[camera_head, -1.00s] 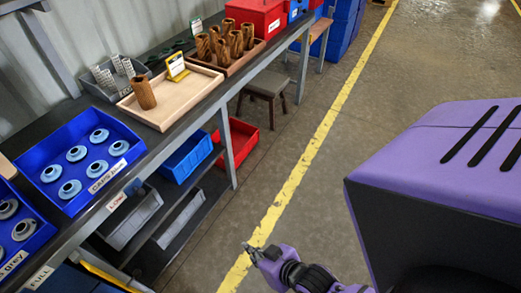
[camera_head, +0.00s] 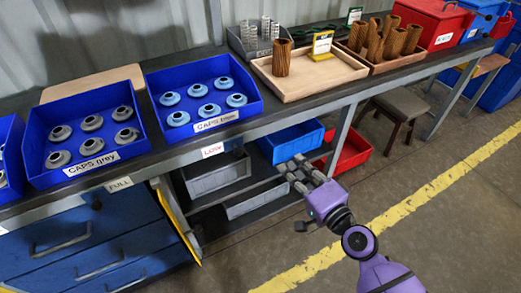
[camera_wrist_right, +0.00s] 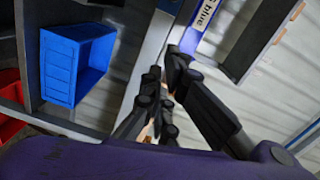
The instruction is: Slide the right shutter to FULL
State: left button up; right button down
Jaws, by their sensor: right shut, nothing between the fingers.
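A FULL label (camera_head: 120,184) and a LOW label (camera_head: 213,150) sit on the front edge of the bench (camera_head: 330,97). Below, between them, a thin yellow-edged upright panel (camera_head: 176,222) stands beside the blue drawers; I cannot tell if it is the shutter. My right gripper (camera_head: 297,170) is shut and empty, in front of the lower shelf and right of the LOW label. Its dark fingers also show in the right wrist view (camera_wrist_right: 165,85), near the bench edge. My left gripper is not in view.
Blue trays of grey caps (camera_head: 88,135) and blue caps (camera_head: 203,92) stand on the bench. A wooden tray (camera_head: 340,72) holds a brown cartridge. Grey bins (camera_head: 216,175), a blue bin (camera_head: 290,140) and a red bin (camera_head: 350,152) lie below. The floor in front is clear.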

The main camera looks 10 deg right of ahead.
jog(key=w+a+f+p, duration=0.1)
jog(key=w+a, duration=0.6)
jog(key=w, duration=0.1)
jog(key=shift+w+a+f+p, duration=0.2)
jog(key=shift+w+a+p, duration=0.1)
jog(key=shift+a+p, duration=0.1)
jog(key=p, duration=0.1)
send_near(229, 145)
jog(key=x, duration=0.4)
jog(key=shift+f, duration=0.1)
jog(key=shift+a, duration=0.1)
